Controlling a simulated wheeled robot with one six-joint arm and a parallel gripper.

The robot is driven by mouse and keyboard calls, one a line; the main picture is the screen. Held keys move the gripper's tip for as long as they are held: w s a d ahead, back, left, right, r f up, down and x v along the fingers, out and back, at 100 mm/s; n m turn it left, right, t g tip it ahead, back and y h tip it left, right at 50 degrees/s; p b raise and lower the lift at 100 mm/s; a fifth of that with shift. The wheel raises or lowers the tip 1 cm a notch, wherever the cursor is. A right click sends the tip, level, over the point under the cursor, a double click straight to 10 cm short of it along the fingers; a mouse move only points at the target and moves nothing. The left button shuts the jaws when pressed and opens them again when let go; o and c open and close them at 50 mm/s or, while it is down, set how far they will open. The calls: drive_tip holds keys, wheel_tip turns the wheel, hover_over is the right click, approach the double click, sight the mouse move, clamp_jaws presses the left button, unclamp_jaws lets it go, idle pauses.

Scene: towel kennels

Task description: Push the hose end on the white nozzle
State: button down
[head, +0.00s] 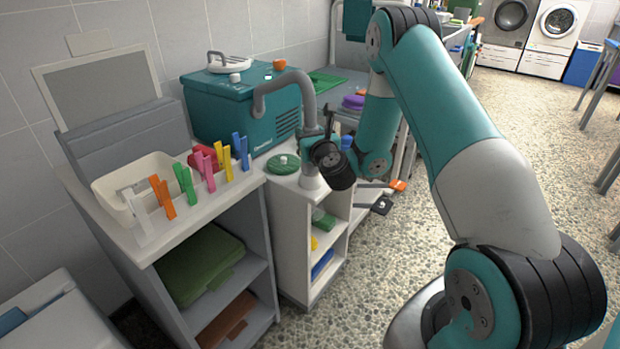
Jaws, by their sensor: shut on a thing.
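A thick grey hose (292,80) arches up at the side of the teal box and bends down in front of it. My gripper (313,134) is shut on the hose near its lower end, above the narrow white stand. A short pale upright piece, which looks like the white nozzle (312,180), stands on the stand's top just below the hose end. The hose end looks in line with it or close to it. My gripper and wrist partly cover this spot, so I cannot tell whether hose and nozzle touch.
The teal box (225,105) stands behind the hose. A green round lid (283,163) lies left of the nozzle. Left is a shelf unit with a white bin (110,187) and several coloured clothes pegs. Open speckled floor (385,250) lies right of the stand.

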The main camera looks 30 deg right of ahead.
drive_tip(key=shift+f+b, duration=0.35)
idle(0.7)
